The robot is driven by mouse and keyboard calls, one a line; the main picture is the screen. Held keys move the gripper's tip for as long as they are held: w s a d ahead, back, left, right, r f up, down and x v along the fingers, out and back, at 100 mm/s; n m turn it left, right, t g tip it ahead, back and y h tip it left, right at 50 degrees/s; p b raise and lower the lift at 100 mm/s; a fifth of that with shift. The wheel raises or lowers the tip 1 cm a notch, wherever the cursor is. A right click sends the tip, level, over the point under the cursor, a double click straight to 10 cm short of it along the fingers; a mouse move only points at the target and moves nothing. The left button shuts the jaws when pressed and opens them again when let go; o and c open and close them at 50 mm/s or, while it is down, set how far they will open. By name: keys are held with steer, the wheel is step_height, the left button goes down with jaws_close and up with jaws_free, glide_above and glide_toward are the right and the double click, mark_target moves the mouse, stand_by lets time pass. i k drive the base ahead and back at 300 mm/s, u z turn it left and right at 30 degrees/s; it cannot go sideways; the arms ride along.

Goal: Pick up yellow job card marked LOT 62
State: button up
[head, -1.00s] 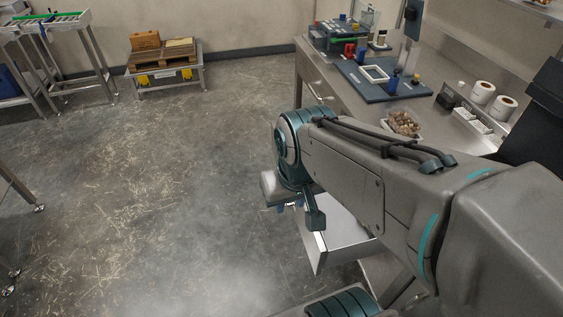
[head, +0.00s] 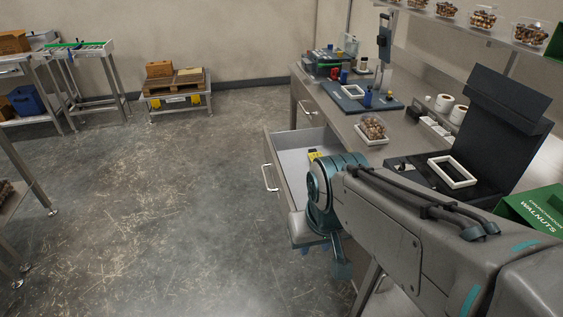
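A small yellow piece (head: 315,155) shows inside the open drawer (head: 288,160) of the steel bench, just at the upper edge of my arm. A dark mark sits beside it. It may be the yellow job card, but it is too small to read LOT 62. My arm hides part of the drawer. My gripper (head: 338,262) points down in front of the bench, below and right of the drawer front. Its fingers are mostly hidden behind my wrist, so I cannot tell if it is open or holds anything.
The bench top (head: 395,145) carries a blue board (head: 378,104), a clear tub of nuts (head: 372,129), white rolls (head: 444,103), a black open-lidded device (head: 500,115) and a green walnuts box (head: 535,212). A low pallet stand (head: 178,97) is at the back. The floor left is clear.

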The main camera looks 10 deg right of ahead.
mark_target(312, 156)
steer(key=z, duration=0.2)
steer(key=i, duration=0.9)
steer(key=u, duration=0.2)
steer(key=k, duration=0.95)
steer(key=u, duration=0.6)
steer(key=i, duration=0.45)
steer(key=z, duration=1.05)
steer(key=i, duration=0.5)
steer(key=z, duration=0.2)
